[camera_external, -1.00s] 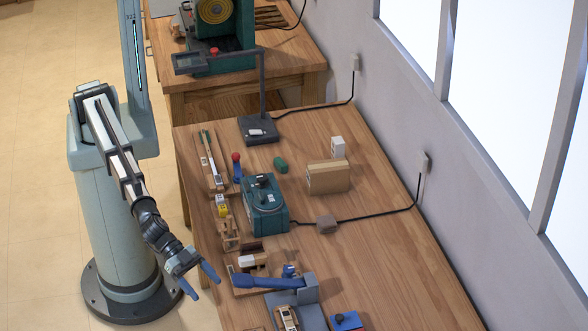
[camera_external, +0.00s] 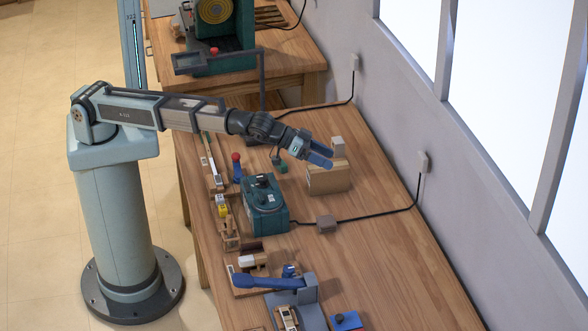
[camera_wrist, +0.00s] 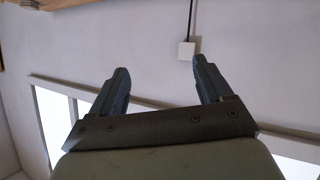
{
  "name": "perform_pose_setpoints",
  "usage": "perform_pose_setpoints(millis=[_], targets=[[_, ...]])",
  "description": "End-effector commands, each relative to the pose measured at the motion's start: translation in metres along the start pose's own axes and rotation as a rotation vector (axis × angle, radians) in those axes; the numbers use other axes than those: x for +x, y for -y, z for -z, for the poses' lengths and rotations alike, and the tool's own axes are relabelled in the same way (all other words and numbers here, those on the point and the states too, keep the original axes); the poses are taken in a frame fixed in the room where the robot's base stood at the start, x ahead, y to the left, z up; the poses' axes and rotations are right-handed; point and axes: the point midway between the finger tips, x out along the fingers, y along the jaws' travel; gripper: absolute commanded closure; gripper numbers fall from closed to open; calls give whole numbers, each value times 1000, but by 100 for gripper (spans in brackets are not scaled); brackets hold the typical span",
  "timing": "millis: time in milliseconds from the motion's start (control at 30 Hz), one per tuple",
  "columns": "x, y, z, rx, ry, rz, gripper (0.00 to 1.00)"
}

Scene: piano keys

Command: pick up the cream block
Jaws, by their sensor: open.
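A small cream-white block (camera_external: 246,261) lies beside a dark brown piece on a wooden tray near the front of the bench in the external view. A pale upright box (camera_external: 338,146) stands behind a cardboard box (camera_external: 327,180) farther back; I cannot tell for certain which pale piece is the cream block. My gripper (camera_external: 331,158) is raised, overlapping the cardboard box in the picture, well away from the tray. Its blue fingers are apart with nothing between them in the wrist view (camera_wrist: 160,66). No block shows in the wrist view.
A lamp-like stand is behind my arm. The bench's right side is mostly clear, bounded by the wall.

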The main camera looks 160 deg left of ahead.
Motion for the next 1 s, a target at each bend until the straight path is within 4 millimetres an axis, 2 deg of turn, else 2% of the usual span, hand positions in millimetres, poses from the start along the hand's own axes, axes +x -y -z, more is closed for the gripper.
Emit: perform_pose_setpoints(millis=[33,300,400,500,600,700,867,1000], targets=[[10,32,0,-3,34,50,21],[35,181,-19,-15,255,269,21],[36,226,-27,-23,334,325,21],[34,261,-35,-32,399,364,21],[32,285,-40,-39,447,389,21],[30,300,-44,-44,480,403,21],[32,310,-49,-46,499,411,21],[43,315,-54,-46,499,411,21]])
